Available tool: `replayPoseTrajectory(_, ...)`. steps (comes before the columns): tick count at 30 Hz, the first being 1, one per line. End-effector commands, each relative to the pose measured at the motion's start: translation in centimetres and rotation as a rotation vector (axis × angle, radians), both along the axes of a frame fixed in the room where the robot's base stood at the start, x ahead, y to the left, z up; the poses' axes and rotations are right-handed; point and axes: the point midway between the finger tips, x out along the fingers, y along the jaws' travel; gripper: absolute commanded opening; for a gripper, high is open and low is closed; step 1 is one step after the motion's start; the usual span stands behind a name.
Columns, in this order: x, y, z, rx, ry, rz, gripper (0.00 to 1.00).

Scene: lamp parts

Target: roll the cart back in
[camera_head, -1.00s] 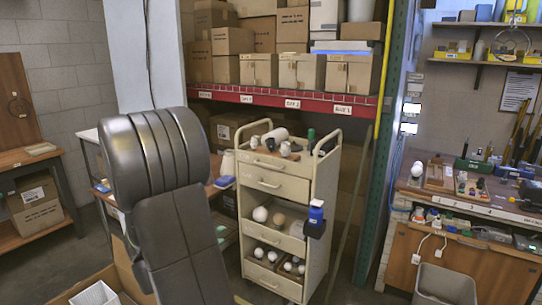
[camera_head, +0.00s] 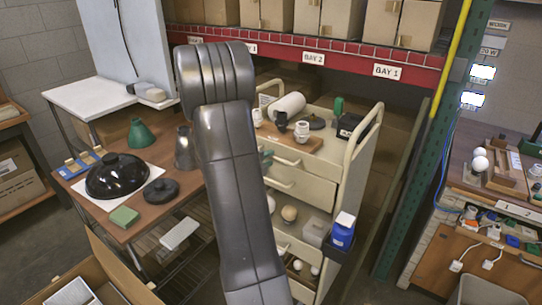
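The cream cart (camera_head: 325,190) stands upright in front of the rack, below the red beam, between the wooden table and the green post. It has a tubular handle (camera_head: 375,115) at the right end of its top, and drawers above open lower shelves holding bulbs. A wooden board with white and dark lamp parts (camera_head: 302,132) and a white roll (camera_head: 288,106) are on its top. A blue bottle (camera_head: 343,229) sits in a holder on its right side. My dark arm covers the cart's left part. My gripper cannot be made out behind the arm.
The wooden table (camera_head: 160,195) at left holds a black dome shade (camera_head: 118,176) and a green cone (camera_head: 140,132). The green post (camera_head: 440,150) stands right of the cart. An open cardboard box (camera_head: 120,282) is at lower left. A grey bin (camera_head: 490,292) is at lower right.

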Motion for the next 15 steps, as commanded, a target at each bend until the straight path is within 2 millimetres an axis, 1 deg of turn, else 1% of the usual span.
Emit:
replayPoseTrajectory(1,0.6,-0.5,-0.1,0.0,0.001,-0.002,0.25)
replayPoseTrajectory(6,1.7,-1.2,-0.4,0.001,0.0,-0.001,0.25)
replayPoseTrajectory(15,1.9,-1.3,-0.5,0.001,-0.001,0.0,0.25)
